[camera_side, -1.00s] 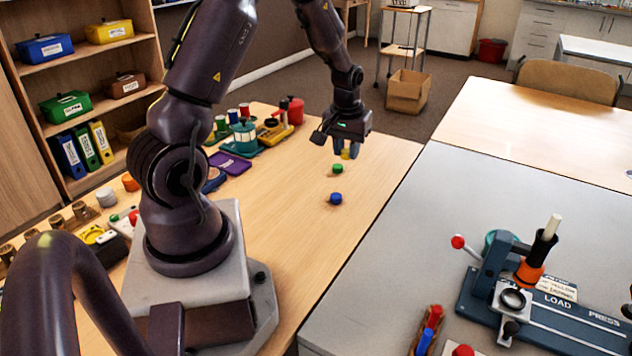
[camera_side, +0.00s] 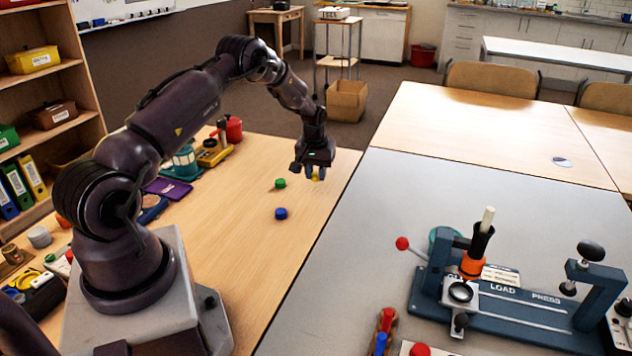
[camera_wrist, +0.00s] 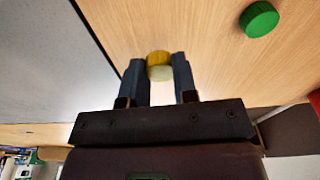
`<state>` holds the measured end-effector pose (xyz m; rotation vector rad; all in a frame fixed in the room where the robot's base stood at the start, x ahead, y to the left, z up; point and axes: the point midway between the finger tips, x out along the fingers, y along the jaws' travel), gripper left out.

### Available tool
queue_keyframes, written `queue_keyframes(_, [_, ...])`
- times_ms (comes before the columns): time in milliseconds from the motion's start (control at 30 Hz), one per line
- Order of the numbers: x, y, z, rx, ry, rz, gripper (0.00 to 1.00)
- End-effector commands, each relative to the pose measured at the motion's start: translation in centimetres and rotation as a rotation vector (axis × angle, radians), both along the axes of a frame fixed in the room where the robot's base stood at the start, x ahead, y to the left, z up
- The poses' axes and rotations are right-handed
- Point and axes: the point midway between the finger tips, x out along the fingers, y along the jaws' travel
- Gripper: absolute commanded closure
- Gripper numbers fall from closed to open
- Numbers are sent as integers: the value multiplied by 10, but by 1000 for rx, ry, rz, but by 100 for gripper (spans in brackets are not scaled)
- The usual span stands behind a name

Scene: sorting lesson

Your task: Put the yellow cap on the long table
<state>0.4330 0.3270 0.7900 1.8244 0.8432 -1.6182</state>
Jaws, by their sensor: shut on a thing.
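The yellow cap (camera_side: 316,177) is between the fingers of my gripper (camera_side: 313,174), over the light wood table (camera_side: 250,245) near its right edge. In the wrist view the yellow cap (camera_wrist: 159,58) shows between the two blue-grey fingers (camera_wrist: 158,72), which are shut on it. Its lower face looks pale. I cannot tell how high it is above the wood. The green cap (camera_side: 280,183) and blue cap (camera_side: 281,213) stand on the wood table, left of and nearer than my gripper. The green cap (camera_wrist: 259,19) also shows in the wrist view.
A grey-topped table (camera_side: 400,215) adjoins on the right, with a blue press (camera_side: 520,305) on it. Another wood table (camera_side: 470,120) lies behind it, mostly bare. A purple item (camera_side: 168,188), a red pot (camera_side: 233,129) and other gear line the wood table's left side. A cardboard box (camera_side: 346,100) is on the floor.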

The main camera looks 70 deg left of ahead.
Motion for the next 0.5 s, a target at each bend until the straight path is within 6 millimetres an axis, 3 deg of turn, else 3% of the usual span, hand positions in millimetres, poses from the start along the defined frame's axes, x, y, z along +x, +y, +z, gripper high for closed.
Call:
queue_keyframes(200, [0,0,-30,-1,1,0,95])
queue_keyframes(500, [0,0,-32,0,0,0,95])
